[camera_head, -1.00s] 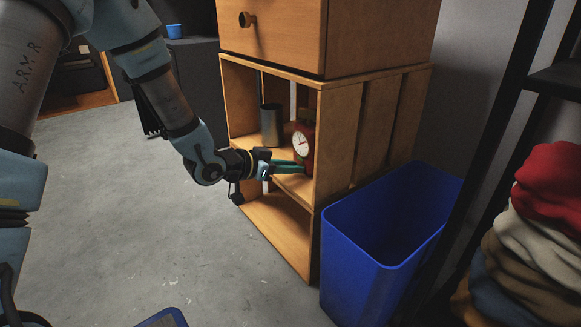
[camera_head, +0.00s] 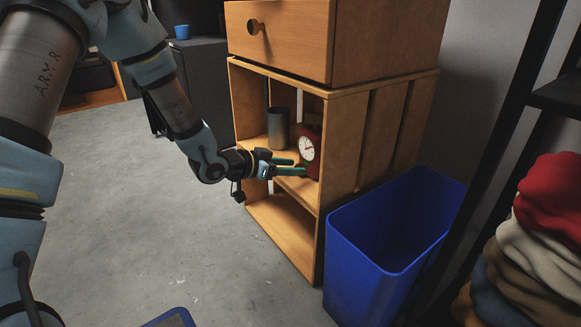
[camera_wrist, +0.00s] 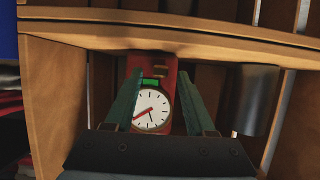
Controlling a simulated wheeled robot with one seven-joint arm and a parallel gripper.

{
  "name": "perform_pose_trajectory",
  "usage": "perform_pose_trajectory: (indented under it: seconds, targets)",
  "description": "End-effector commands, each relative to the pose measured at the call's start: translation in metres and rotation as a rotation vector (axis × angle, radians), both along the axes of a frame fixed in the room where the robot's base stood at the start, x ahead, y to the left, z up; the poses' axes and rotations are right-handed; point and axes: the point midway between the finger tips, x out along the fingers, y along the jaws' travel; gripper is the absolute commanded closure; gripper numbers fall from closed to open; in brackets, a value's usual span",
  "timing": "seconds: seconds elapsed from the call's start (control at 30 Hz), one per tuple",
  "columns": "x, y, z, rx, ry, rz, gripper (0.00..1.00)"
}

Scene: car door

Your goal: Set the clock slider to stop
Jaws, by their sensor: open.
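The red clock with a round white face (camera_head: 306,149) stands on the middle shelf of the wooden cabinet, near its right wall. In the wrist view the clock (camera_wrist: 152,108) shows between my fingers, with a green patch above the dial and a small brownish part at its top right; I cannot read which setting the slider is at. My gripper (camera_head: 291,167) is open, its two green fingers reaching into the shelf opening toward the clock. In the wrist view the fingers of my gripper (camera_wrist: 154,92) lie on either side of the dial; whether they touch the clock is unclear.
A grey metal cup (camera_head: 278,130) stands left of the clock on the shelf; it also shows in the wrist view (camera_wrist: 255,100). The cabinet's right wall (camera_head: 342,150) is close to the clock. A blue bin (camera_head: 370,250) stands right of the cabinet.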

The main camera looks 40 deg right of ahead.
Motion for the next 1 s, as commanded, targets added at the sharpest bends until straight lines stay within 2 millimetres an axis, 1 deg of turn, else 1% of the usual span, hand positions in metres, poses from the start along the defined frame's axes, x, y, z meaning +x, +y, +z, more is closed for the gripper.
perform_pose_trajectory:
  seconds: [0.17,0.27,0.37,0.6,0.7,0.83,1.0]
  targets:
    - [0.000,0.003,0.002,0.000,0.000,0.001,0.45]
    - [0.002,0.012,0.008,0.001,0.000,0.002,0.45]
    - [0.002,0.028,0.016,0.001,0.001,0.003,0.45]
    - [0.005,0.072,0.034,0.002,0.001,0.004,0.45]
    - [0.006,0.086,0.038,0.001,0.001,0.003,0.45]
    - [0.006,0.096,0.041,0.001,0.000,0.001,0.45]
    - [0.006,0.100,0.041,0.000,0.000,0.000,0.45]
